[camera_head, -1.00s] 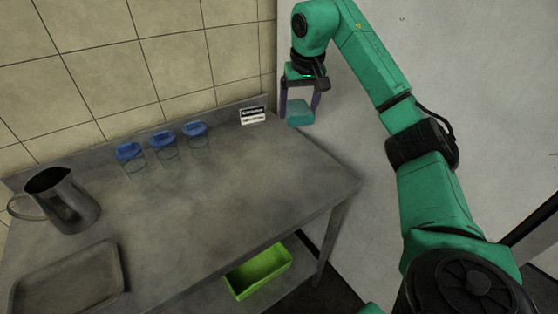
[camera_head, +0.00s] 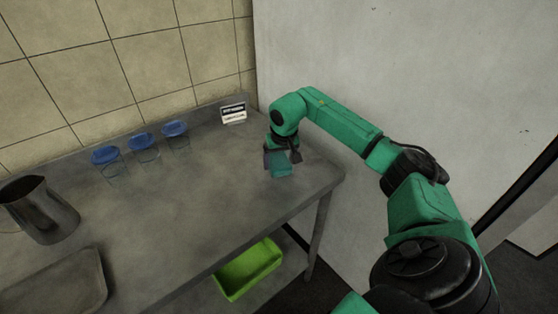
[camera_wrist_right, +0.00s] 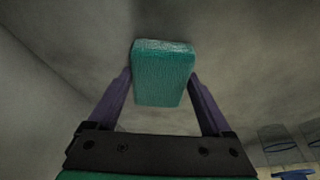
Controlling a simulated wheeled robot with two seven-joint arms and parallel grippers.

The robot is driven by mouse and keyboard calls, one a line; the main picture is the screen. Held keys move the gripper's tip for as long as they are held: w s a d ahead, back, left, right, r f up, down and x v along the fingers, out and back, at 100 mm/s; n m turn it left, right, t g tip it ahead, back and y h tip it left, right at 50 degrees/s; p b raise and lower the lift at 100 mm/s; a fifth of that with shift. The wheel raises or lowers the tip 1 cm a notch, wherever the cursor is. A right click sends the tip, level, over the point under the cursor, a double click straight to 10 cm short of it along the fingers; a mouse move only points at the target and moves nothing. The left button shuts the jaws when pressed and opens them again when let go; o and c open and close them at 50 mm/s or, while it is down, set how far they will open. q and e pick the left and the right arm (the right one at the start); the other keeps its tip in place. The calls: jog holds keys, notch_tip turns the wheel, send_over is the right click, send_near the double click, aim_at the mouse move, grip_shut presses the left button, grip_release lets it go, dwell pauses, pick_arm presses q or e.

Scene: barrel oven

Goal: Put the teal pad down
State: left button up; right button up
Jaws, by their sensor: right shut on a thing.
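The teal pad (camera_head: 280,164) is a small block at the right end of the grey metal table (camera_head: 190,205), below my right gripper (camera_head: 277,158). In the right wrist view the teal pad (camera_wrist_right: 163,72) sits between the two purple fingers of my right gripper (camera_wrist_right: 161,88), which is shut on it. The pad is at or just above the tabletop; I cannot tell whether it touches. My left gripper is not in view.
Three blue-lidded jars (camera_head: 143,147) stand in a row near the tiled wall. A small sign (camera_head: 233,113) stands at the back corner. A metal pitcher (camera_head: 40,210) and a tray (camera_head: 55,285) are at the left. A green bin (camera_head: 248,268) is under the table. The table's middle is clear.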

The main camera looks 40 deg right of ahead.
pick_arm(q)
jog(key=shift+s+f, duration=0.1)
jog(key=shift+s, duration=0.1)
pick_arm(e)
jog(key=shift+f, duration=0.1)
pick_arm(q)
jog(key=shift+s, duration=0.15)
pick_arm(e)
jog(key=o, duration=1.1)
pick_arm(q)
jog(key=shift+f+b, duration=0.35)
jog(key=shift+b, duration=0.05)
pick_arm(e)
jog(key=v, duration=1.2)
